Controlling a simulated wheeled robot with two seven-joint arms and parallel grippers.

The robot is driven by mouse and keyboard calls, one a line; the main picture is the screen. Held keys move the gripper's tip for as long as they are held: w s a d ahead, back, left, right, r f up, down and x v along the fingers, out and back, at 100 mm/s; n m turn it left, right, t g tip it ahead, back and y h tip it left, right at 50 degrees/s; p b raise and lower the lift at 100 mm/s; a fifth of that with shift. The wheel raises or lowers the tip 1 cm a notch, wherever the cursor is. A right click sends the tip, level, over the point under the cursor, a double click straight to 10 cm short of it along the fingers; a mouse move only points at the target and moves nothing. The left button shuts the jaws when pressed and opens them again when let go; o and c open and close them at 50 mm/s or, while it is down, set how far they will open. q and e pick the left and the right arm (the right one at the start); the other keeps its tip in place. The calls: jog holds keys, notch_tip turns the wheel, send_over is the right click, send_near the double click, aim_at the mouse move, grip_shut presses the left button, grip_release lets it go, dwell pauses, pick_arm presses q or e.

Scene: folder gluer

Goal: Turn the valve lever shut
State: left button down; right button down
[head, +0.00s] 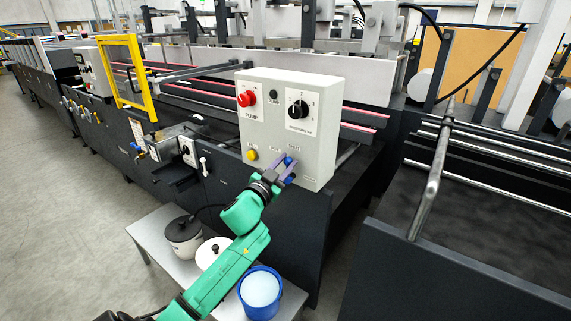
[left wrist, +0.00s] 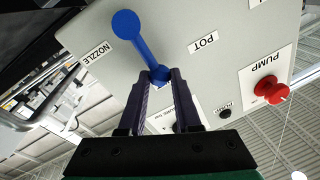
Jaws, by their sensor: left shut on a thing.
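The blue valve lever (left wrist: 140,45) sits on the face of a light grey control box (head: 328,150). In the left wrist view its round end lies near the NOZZLE label, and its arm runs slanting down to my fingertips. In the head view only small blue parts of the lever (head: 288,160) show, low on the box. My left gripper (left wrist: 160,78) is shut on the lever's arm near its far end. In the head view the left gripper (head: 280,170) reaches up to the box's lower front. My right gripper is not in view.
The box also carries a red PUMP knob (head: 246,99), a black dial (head: 298,109) and a yellow button (head: 252,155). Below, a small table (head: 150,232) holds a blue bucket (head: 260,292) and two lidded pots. A metal rail (head: 436,180) stands to the right.

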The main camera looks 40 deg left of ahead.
pick_arm(q)
jog(key=c, duration=0.6)
grip_release()
jog(key=s+d+f+b, duration=0.1)
jog(key=s+d, duration=0.1)
jog(key=s, duration=1.2)
jog(key=shift+s+f+b, duration=0.15)
jog(key=shift+f+b, duration=0.2)
jog(key=shift+b, duration=0.05)
jog(key=shift+f, duration=0.1)
